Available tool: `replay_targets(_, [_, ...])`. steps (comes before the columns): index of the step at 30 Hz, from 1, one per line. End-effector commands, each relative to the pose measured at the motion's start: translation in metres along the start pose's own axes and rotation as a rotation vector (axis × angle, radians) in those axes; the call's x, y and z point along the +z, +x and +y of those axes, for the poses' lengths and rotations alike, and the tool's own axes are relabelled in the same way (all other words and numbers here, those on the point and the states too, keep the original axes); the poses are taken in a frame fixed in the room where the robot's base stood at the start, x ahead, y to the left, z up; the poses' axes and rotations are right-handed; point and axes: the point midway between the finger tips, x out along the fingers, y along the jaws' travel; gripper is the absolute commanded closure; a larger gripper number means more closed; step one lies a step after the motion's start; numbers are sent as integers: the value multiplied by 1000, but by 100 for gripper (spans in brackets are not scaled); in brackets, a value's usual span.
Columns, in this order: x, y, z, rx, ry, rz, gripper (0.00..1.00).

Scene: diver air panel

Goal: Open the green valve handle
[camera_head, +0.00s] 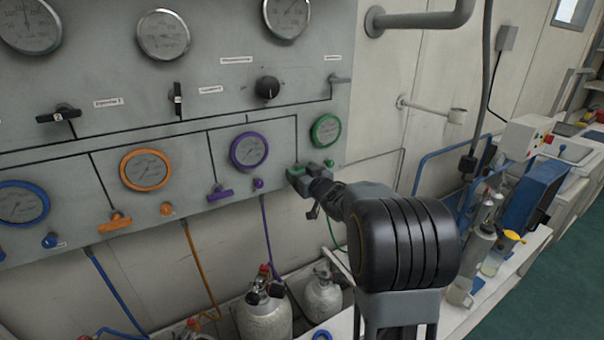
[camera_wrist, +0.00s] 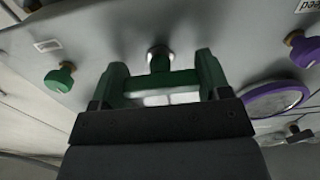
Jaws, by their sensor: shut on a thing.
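The green valve handle (camera_wrist: 160,80) is a crossbar on a short stem that meets the grey panel, in the wrist view. My gripper (camera_wrist: 161,76) is shut on it, with one finger at each end of the bar. In the head view the green handle (camera_head: 296,173) sits below the green-rimmed gauge (camera_head: 326,131), and my gripper (camera_head: 314,172) and wrist partly hide it. A small round green knob (camera_wrist: 60,77) stands beside the handle, apart from my gripper; it also shows in the head view (camera_head: 329,163).
The purple handle (camera_head: 221,193), purple knob (camera_head: 258,183) and purple gauge (camera_head: 249,151) are left of the green handle. The orange handle (camera_head: 115,222) is farther left. Gas cylinders (camera_head: 265,318) stand below the panel. A cluttered bench (camera_head: 512,262) is at the right.

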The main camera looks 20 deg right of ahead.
Motion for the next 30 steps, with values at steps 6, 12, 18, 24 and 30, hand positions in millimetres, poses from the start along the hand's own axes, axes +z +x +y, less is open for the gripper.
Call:
replay_targets(6, [4,0,0,0,-105,1,53])
replay_targets(12, [5,0,0,0,-277,2,53])
replay_targets(18, [4,0,0,1,-468,3,53])
replay_targets(24, [4,0,0,1,-659,2,53])
replay_targets(30, [4,0,0,1,-849,1,53])
